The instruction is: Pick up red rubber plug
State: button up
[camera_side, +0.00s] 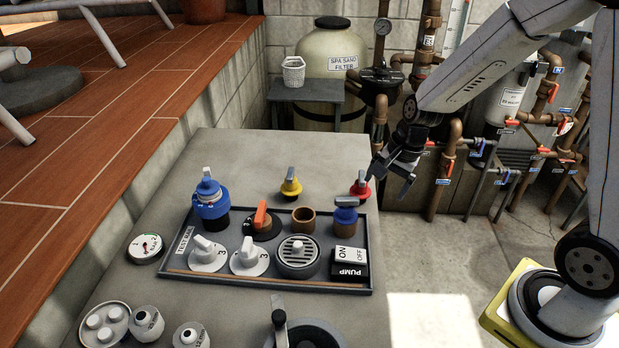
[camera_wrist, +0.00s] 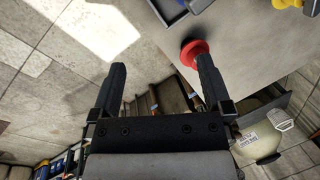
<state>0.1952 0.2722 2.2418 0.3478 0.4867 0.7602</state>
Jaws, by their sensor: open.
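The red rubber plug (camera_side: 360,188) stands at the right edge of the grey worktop (camera_side: 300,155), just outside the test tray. In the wrist view the red plug (camera_wrist: 192,48) shows at the tip of the right finger, which covers part of it. My gripper (camera_side: 391,178) is open and empty, to the right of the plug in the side view. In the wrist view its two fingers (camera_wrist: 159,68) are wide apart, with floor and pipes showing between them. Whether the right finger touches the plug cannot be told.
A yellow plug (camera_side: 291,184) is further left on the worktop. A blue-topped fitting (camera_side: 210,200) stands at the tray's left. Pipes (camera_side: 450,160) and a sand filter (camera_side: 333,55) are behind.

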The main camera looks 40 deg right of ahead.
aim_at(361, 184)
jog(key=shift+w+d+f+m+t+y, duration=0.25)
jog(key=shift+w+d+f+m, duration=0.55)
jog(key=shift+w+m, duration=0.9)
jog(key=shift+w+d+f+m+t+y, duration=0.1)
jog(key=shift+w+d+f+m+y, duration=0.5)
jog(key=shift+m, duration=1.9)
jog(key=shift+w+d+f+m+t+y, duration=0.15)
jog(key=shift+w+d+f+m, duration=0.55)
jog(key=shift+w+d+m, duration=0.9)
jog(key=shift+a+m, duration=0.4)
jog(key=shift+m, duration=0.1)
jog(key=shift+w+x, duration=0.1)
jog(key=shift+x, duration=1.2)
jog(key=shift+w+x, duration=0.15)
jog(key=shift+x, duration=1.15)
jog(key=shift+r, duration=0.1)
jog(key=c, duration=1.1)
